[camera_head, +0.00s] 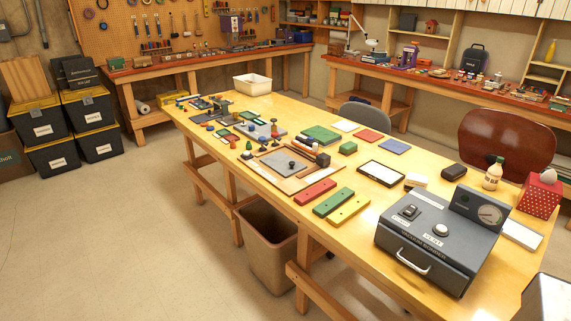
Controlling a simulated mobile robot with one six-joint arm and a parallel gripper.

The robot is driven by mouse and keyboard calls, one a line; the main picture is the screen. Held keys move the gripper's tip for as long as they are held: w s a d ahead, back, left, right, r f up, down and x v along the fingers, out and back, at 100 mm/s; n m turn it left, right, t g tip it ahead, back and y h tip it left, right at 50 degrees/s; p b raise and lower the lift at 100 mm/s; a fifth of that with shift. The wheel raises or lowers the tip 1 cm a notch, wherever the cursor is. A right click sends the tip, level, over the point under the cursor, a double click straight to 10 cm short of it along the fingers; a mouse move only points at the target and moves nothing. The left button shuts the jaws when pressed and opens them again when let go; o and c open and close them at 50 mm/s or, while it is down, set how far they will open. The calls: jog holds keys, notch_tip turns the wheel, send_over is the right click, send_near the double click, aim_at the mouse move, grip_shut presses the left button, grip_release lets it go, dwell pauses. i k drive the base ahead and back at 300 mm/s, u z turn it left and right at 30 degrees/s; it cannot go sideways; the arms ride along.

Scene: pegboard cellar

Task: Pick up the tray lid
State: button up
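What looks like the tray lid (278,160) is a flat grey plate with a small dark knob, near the middle of the long wooden table. It lies within a light wooden tray or frame (262,169). Whether it sits flush in the frame is too small to tell. A wooden block and small dark pieces stand close by its right and far sides.
Red, green and yellow bars (334,202) lie to the right of the frame. A dark grey machine (440,235) fills the table's right end. A bin (268,250) stands below the near edge. A white tub (252,84) sits at the far end. Floor at left is clear.

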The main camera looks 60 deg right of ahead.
aim_at(287, 166)
jog(key=u, duration=0.05)
jog(key=i, duration=0.95)
jog(key=z, duration=0.05)
